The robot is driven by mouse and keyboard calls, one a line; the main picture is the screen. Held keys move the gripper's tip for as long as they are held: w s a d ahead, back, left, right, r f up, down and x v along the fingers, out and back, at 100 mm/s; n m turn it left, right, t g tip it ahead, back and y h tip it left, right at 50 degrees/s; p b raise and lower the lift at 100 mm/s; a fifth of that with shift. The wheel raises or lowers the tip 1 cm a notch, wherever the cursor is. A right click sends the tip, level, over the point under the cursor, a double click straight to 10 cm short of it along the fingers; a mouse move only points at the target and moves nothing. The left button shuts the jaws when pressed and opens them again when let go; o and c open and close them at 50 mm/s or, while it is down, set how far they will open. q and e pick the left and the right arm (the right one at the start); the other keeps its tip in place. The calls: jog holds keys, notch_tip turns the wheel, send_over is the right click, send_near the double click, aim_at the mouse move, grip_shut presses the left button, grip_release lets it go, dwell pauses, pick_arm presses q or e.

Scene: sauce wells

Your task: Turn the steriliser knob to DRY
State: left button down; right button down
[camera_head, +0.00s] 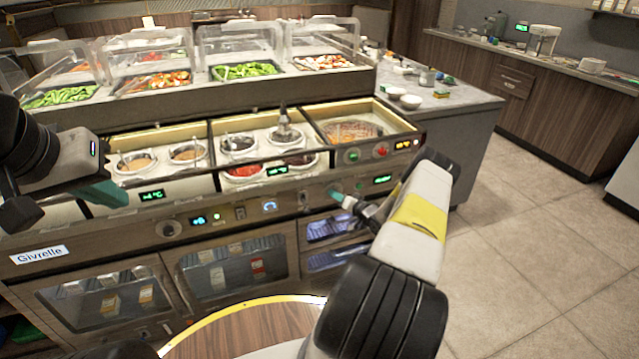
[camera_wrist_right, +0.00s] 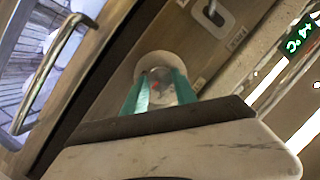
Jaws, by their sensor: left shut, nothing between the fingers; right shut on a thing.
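In the right wrist view, a round pale knob (camera_wrist_right: 155,64) sits on the wood-look control panel. My right gripper (camera_wrist_right: 160,88) has its two teal fingers on either side of the knob and is shut on it. A small red mark shows between the fingers; the knob's pointer and any DRY lettering cannot be read. In the head view my right gripper (camera_head: 340,196) is at the right part of the counter's front panel and hides the knob. My left gripper (camera_head: 108,195) is shut and empty, in front of the counter's left part.
Another dial (camera_head: 168,229) and a blue-lit dial (camera_head: 269,206) sit further left on the panel. Below are glass-fronted cabinets (camera_head: 230,270) and blue-lit shelves (camera_head: 330,228). Food wells and clear covers stand above. The tiled floor (camera_head: 540,250) at right is clear.

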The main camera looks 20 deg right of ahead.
jog(key=shift+m, duration=0.4)
jog(key=c, duration=1)
grip_release()
jog(key=shift+d, duration=0.1)
jog(key=v, duration=0.7)
jog(key=shift+s, duration=0.35)
jog(key=shift+d, duration=0.1)
